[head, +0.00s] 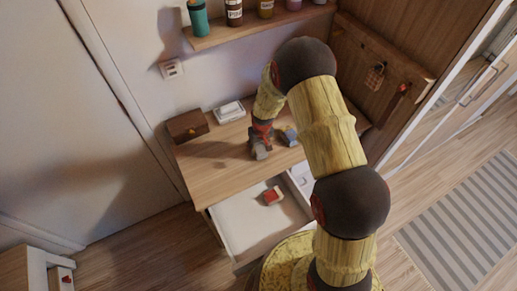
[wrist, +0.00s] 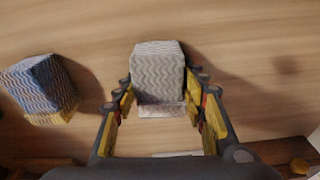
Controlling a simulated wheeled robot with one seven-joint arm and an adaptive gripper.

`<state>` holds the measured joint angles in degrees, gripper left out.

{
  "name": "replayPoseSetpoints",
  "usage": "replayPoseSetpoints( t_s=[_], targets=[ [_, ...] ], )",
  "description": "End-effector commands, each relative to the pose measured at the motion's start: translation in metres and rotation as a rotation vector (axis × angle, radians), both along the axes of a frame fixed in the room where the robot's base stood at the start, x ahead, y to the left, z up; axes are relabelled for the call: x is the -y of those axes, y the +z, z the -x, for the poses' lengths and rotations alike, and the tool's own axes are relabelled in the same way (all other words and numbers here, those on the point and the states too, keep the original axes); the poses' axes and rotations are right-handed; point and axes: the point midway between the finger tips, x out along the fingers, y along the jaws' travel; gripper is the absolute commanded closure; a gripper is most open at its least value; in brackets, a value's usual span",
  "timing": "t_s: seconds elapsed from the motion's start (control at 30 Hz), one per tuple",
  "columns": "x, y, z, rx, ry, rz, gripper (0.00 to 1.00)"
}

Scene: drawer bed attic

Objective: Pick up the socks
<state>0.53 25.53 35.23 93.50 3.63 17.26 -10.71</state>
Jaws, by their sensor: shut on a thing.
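The socks (wrist: 158,75), a boxy grey bundle with a pale zigzag pattern, are between my fingers in the wrist view. In the head view they are the grey lump (head: 261,153) below my gripper (head: 261,138), over the wooden desktop. My gripper is shut on them, one finger on each side. Whether they touch the desktop is hard to tell. A second bundle (wrist: 40,87), blue zigzag with a yellow edge, lies apart to the left in the wrist view. It shows right of my gripper in the head view (head: 289,136).
The desk (head: 215,170) has an open white drawer (head: 245,219) below, holding a small red-and-white item (head: 272,196). A brown box (head: 187,125) and a white book-like item (head: 229,112) stand at the back left. A shelf (head: 225,34) with jars hangs above.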

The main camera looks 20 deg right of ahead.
Motion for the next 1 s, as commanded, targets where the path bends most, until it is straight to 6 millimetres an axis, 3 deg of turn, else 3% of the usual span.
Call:
replayPoseSetpoints(
  t_s=[0.3, 0.67, 0.77, 0.93, 1.0],
  targets=[
    [0.000, 0.000, 0.000, 0.000, 0.000, 0.000, 0.83],
    [0.000, 0.004, 0.000, 0.000, 0.000, 0.000, 0.84],
    [0.000, 0.011, -0.002, 0.003, 0.000, 0.000, 0.84],
    [0.000, 0.041, -0.001, 0.005, 0.000, -0.001, 0.84],
    [0.000, 0.051, 0.011, 0.002, 0.000, 0.000, 0.84]
  ],
)
